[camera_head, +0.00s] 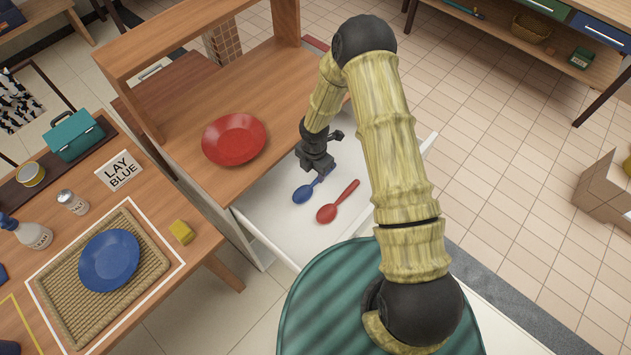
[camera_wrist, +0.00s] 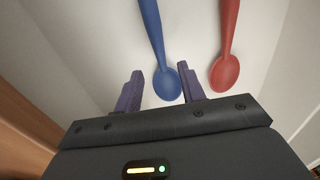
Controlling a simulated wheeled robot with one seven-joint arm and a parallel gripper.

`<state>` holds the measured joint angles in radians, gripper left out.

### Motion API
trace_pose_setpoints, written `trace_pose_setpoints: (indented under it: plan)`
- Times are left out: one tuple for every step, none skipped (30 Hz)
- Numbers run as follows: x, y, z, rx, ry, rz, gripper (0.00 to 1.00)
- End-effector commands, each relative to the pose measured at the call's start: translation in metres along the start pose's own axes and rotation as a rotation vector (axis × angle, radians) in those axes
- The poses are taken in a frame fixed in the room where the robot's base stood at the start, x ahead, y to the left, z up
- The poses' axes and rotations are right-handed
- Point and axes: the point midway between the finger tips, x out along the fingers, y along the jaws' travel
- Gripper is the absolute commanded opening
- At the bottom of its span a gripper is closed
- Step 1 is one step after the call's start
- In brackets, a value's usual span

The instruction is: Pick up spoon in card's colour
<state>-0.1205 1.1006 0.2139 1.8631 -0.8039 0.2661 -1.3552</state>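The card (camera_head: 122,170) on the left table reads "LAY BLUE". A blue spoon (camera_head: 303,195) and a red spoon (camera_head: 338,203) lie side by side in the open white drawer (camera_head: 268,216). My gripper (camera_head: 319,172) is over the drawer at the blue spoon and hides part of its handle in the head view. In the wrist view my gripper (camera_wrist: 160,72) is open, and the blue spoon's bowl (camera_wrist: 167,84) shows between its fingers without visible contact. The red spoon (camera_wrist: 225,72) lies to the right, outside the fingers.
A red plate (camera_head: 234,139) sits on the wooden top beside the drawer. The left table holds a blue plate (camera_head: 109,260) on a woven mat (camera_head: 66,298), a yellow sponge (camera_head: 182,232), shakers and a teal box (camera_head: 73,135). The drawer walls flank my gripper.

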Motion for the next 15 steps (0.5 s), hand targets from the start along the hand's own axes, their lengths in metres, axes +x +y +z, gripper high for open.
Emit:
trace_pose_setpoints:
  plan:
    - [0.000,0.000,0.000,0.000,0.000,0.000,0.40]
    - [0.000,0.000,0.000,0.000,0.000,0.000,0.40]
    - [0.000,0.000,0.000,0.000,0.000,0.000,0.40]
    - [0.000,0.000,0.000,0.000,0.000,0.000,0.40]
    - [0.001,0.000,0.000,0.000,0.000,-0.001,0.40]
    - [0.002,0.000,0.000,0.000,0.000,-0.001,0.40]
    - [0.003,0.000,0.000,0.000,0.000,-0.001,0.40]
    - [0.005,0.000,0.000,0.000,0.000,-0.001,0.40]
    - [0.008,-0.001,0.000,0.000,0.001,-0.002,0.40]
    - [0.011,-0.001,0.000,-0.001,0.001,-0.003,0.40]
    - [0.014,-0.001,0.001,-0.001,0.001,-0.003,0.40]
    - [0.019,-0.001,0.001,-0.001,0.001,-0.003,0.40]
    - [0.022,-0.002,0.002,-0.001,0.001,-0.003,0.40]
    - [0.026,-0.002,0.002,-0.001,0.001,-0.003,0.40]
    - [0.031,-0.002,0.002,-0.001,0.001,-0.003,0.40]
